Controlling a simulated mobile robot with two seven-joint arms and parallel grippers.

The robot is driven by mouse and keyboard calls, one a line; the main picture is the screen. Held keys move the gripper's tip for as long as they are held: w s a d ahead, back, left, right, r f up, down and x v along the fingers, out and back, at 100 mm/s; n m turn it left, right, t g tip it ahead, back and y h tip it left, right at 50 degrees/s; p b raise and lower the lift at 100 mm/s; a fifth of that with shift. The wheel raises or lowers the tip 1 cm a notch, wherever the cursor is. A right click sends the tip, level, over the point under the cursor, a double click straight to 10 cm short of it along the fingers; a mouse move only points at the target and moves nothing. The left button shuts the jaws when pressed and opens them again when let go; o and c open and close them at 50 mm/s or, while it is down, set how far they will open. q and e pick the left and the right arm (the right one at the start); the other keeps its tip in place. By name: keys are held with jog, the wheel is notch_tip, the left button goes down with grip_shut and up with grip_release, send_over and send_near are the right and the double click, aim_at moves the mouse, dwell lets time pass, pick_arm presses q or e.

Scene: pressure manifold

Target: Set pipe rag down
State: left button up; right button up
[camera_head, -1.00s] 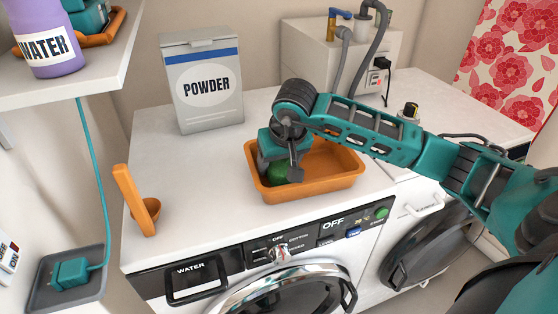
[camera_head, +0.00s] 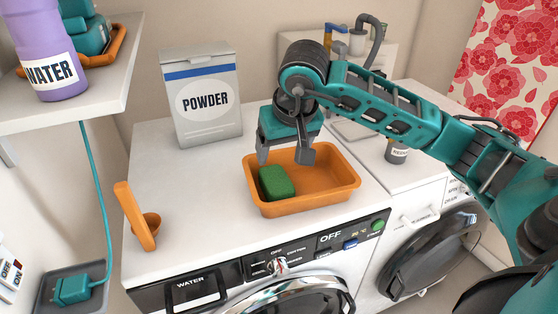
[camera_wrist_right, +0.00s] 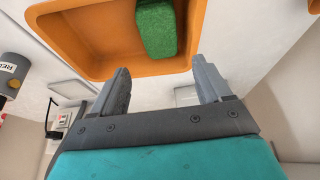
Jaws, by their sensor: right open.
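A green sponge-like block (camera_head: 277,182), the only thing here that could be the pipe rag, lies in the left part of an orange tray (camera_head: 325,202) on the white washer top. It also shows in the right wrist view (camera_wrist_right: 157,28), inside the tray (camera_wrist_right: 65,45). My right gripper (camera_head: 284,156) is above the tray's back part, apart from the block. Its fingers are spread and empty, as the right wrist view also shows (camera_wrist_right: 162,82). My left gripper is in neither view.
A powder box (camera_head: 203,100) stands behind the tray at left. An orange scoop (camera_head: 136,215) is at the left front edge. A shelf (camera_head: 90,95) with a purple water bottle (camera_head: 45,50) overhangs at upper left. A small labelled container (camera_head: 397,152) stands right of the tray.

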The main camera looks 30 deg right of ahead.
jog(key=shift+v, duration=1.35)
